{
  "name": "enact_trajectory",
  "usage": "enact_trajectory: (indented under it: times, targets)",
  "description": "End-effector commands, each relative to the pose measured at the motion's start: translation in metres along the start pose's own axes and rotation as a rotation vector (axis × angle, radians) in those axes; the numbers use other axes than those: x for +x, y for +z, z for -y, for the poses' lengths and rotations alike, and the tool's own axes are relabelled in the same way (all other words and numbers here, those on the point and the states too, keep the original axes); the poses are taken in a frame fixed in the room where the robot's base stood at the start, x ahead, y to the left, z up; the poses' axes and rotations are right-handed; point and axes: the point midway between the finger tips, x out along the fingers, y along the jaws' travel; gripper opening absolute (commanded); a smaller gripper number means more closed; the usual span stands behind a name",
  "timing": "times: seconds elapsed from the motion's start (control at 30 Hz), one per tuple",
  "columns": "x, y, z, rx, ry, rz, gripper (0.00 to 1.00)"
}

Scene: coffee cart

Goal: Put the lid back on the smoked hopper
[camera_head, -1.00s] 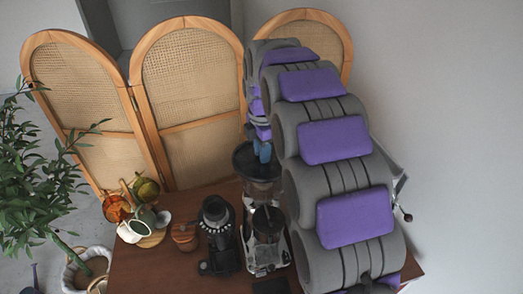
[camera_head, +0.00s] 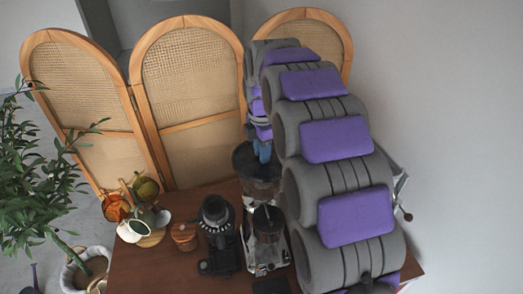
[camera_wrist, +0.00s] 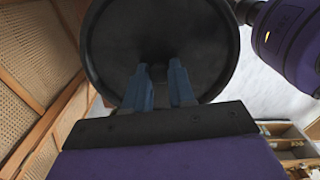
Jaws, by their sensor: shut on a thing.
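The lid (camera_head: 243,163) is a dark round disc at the top of the smoked hopper (camera_head: 261,190), on the machine in the middle of the table. In the wrist view the lid (camera_wrist: 205,45) fills the upper middle. My gripper (camera_head: 263,155) has blue fingers and comes down from above onto the lid's middle. In the wrist view, my gripper (camera_wrist: 161,72) is shut on the lid's centre, where the grip itself is dark. I cannot tell whether the lid touches the hopper rim or hangs just above it.
A black grinder (camera_head: 217,225) stands left of the hopper's machine. A wooden-lidded pot (camera_head: 184,236) and several cups (camera_head: 134,230) stand further left on the brown table (camera_head: 150,270). A rattan screen (camera_head: 190,100) stands behind, and a plant (camera_head: 40,160) at the left.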

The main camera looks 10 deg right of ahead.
Motion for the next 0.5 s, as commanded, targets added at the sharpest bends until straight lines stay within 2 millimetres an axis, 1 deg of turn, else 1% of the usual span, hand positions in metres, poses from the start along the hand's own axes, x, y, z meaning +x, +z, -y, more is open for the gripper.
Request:
enact_trajectory:
  times: [0.17, 0.2, 0.4, 0.47, 0.5]
  targets:
    - [-0.0002, 0.0, 0.0, 0.0, 0.0, 0.0, 0.0]
    - [-0.0002, -0.0001, 0.0, 0.0, 0.0, 0.0, 0.28]
    - [-0.0001, -0.0001, -0.0001, 0.0, 0.0, 0.0, 0.47]
    - [-0.0001, -0.0001, -0.0001, 0.0, 0.0, 0.0, 0.53]
    - [-0.0001, -0.0001, -0.0001, 0.0, 0.0, 0.0, 0.54]
